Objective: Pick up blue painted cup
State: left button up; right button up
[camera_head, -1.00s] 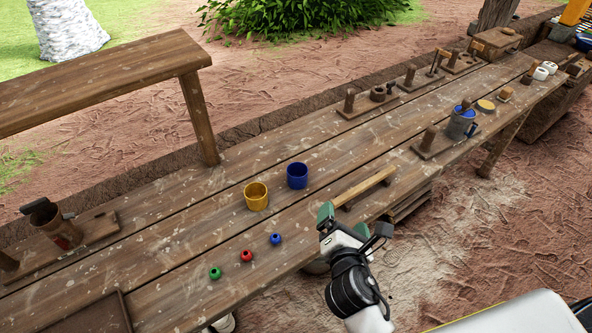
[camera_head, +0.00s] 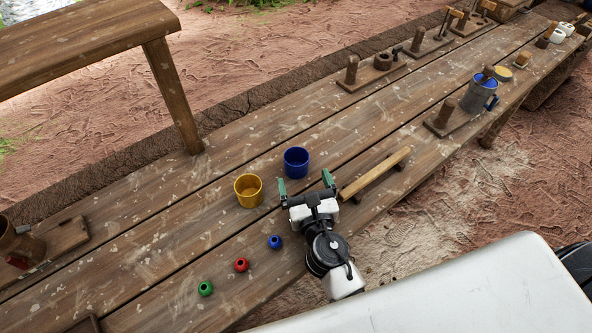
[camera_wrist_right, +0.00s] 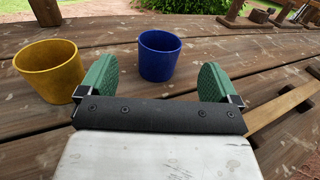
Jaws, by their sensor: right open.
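The blue painted cup (camera_head: 296,162) stands upright on the long wooden table. It also shows in the right wrist view (camera_wrist_right: 160,56), ahead of my fingers and between them. My right gripper (camera_head: 306,184) is open and empty, with green finger pads apart, on the near side of the cup. In the right wrist view my right gripper (camera_wrist_right: 158,80) has the cup a little beyond its fingertips, not touching. My left gripper is not in view.
A yellow cup (camera_head: 248,190) stands just left of the blue cup, close to my left-hand finger (camera_wrist_right: 100,78). A wooden bar (camera_head: 376,174) lies to the right. Green (camera_head: 205,289), red (camera_head: 241,265) and blue (camera_head: 275,242) beads sit near the front edge. A mug (camera_head: 481,95) stands farther right.

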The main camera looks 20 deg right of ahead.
aim_at(300, 166)
jog(key=shift+w+d+f+p, duration=0.1)
jog(key=shift+w+p, duration=0.55)
jog(key=shift+w, duration=0.95)
jog(key=w, duration=0.3)
jog(key=shift+w+d+p, duration=0.1)
jog(key=shift+w+p, duration=0.15)
jog(key=shift+p, duration=0.05)
jog(key=shift+w, duration=0.5)
jog(key=shift+s, duration=0.1)
jog(key=c, duration=1)
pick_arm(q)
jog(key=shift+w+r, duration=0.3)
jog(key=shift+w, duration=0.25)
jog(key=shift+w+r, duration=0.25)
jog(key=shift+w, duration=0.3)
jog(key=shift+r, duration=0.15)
